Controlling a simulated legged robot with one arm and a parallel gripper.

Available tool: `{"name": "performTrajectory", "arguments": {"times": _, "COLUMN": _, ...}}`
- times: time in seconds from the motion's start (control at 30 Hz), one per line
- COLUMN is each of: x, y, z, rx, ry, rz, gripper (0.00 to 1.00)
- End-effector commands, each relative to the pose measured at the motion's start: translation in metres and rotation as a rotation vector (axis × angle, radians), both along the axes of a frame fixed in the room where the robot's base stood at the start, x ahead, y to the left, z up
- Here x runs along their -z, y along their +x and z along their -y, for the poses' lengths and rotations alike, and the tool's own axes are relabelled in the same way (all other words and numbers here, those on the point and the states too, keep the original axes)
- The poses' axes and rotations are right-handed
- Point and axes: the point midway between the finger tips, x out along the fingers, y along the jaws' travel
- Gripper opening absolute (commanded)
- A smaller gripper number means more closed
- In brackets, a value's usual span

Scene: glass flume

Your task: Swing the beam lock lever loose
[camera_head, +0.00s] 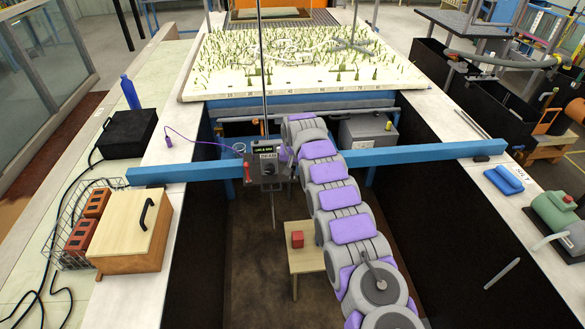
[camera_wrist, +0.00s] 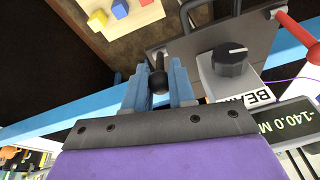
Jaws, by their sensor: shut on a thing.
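A grey control box (camera_head: 266,170) is mounted on the blue beam (camera_head: 425,155); it also shows in the wrist view (camera_wrist: 195,47). A lever with a black ball knob (camera_wrist: 158,80) stands out from the box plate. My gripper (camera_wrist: 160,88) has its two blue fingers shut on this lever, one on each side of the knob. A black dial (camera_wrist: 231,59) sits beside it above a partly seen "BEAM" label. A red handle (camera_wrist: 298,37) stands at the box's other end. In the head view my arm hides the gripper's fingers and the black-knobbed lever.
A small wooden table (camera_head: 306,262) with a red block (camera_head: 297,239) stands below the beam. A lidded wooden box (camera_head: 130,232) and a wire basket (camera_head: 62,250) stand on the left ledge. A model terrain board (camera_head: 300,60) lies behind. A thin upright rod rises by the box.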

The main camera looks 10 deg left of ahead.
Motion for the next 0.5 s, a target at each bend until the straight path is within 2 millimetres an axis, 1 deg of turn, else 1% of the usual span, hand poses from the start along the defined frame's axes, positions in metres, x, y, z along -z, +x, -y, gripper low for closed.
{"name": "performTrajectory", "arguments": {"times": 0.27, "x": 0.0021, "y": -0.0005, "z": 0.0008, "rx": 0.001, "ry": -0.001, "rz": -0.004, "gripper": 0.00}}
{"name": "performTrajectory", "arguments": {"times": 0.3, "x": 0.0021, "y": -0.0006, "z": 0.0007, "rx": 0.001, "ry": -0.001, "rz": -0.004, "gripper": 0.25}}
{"name": "performTrajectory", "arguments": {"times": 0.5, "x": 0.0008, "y": -0.0005, "z": 0.0006, "rx": 0.001, "ry": 0.000, "rz": -0.001, "gripper": 0.45}}
